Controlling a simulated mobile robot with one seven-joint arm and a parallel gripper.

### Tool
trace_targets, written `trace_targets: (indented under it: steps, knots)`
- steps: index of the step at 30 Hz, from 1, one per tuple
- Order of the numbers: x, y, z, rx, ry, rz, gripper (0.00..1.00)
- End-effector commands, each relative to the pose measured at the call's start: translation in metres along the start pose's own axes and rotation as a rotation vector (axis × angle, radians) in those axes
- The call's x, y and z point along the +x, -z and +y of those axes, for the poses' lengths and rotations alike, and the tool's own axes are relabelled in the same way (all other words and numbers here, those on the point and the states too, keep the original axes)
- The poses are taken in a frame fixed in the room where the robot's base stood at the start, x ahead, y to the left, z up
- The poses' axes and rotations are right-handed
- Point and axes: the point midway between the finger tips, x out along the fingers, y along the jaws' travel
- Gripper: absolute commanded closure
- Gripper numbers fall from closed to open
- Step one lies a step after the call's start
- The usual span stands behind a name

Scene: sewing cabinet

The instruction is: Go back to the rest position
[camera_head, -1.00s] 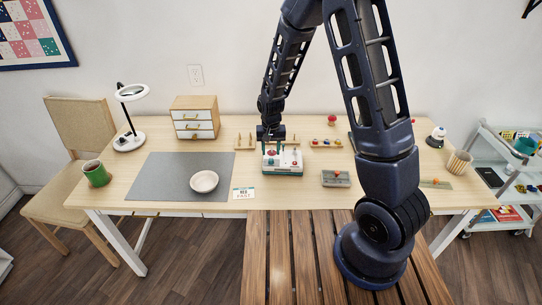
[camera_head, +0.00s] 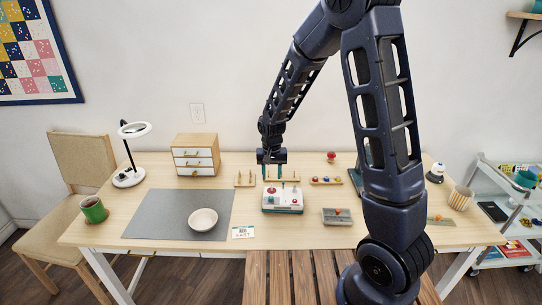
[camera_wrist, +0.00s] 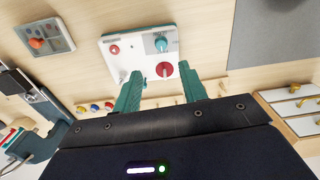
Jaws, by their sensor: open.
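My gripper (camera_head: 272,171) hangs from my arm above the middle of the table (camera_head: 140,225), open, with its teal fingers pointing down. In the wrist view its two teal fingers (camera_wrist: 158,92) stand apart with nothing held between them. A white box with a teal base (camera_head: 283,200) sits on the table just below and in front of the gripper. In the wrist view the white box (camera_wrist: 130,42) shows a red knob, a teal knob and a small red button, and it lies beyond the fingertips. The gripper looks clear of the box.
A grey mat (camera_head: 170,218) with a white bowl (camera_head: 203,219) lies to the left. Wooden racks stand behind the box.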

Motion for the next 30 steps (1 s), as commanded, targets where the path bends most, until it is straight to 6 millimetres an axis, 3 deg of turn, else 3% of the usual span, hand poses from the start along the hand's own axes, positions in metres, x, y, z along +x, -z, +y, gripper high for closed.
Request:
trace_targets:
  steps: [8, 16, 30]
  knots:
    - [-0.059, -0.002, 0.044, 0.010, 0.035, 0.047, 0.58]
    - [-0.123, -0.018, 0.098, 0.015, 0.061, 0.107, 0.58]
    - [-0.208, -0.077, 0.185, 0.023, 0.070, 0.222, 0.58]
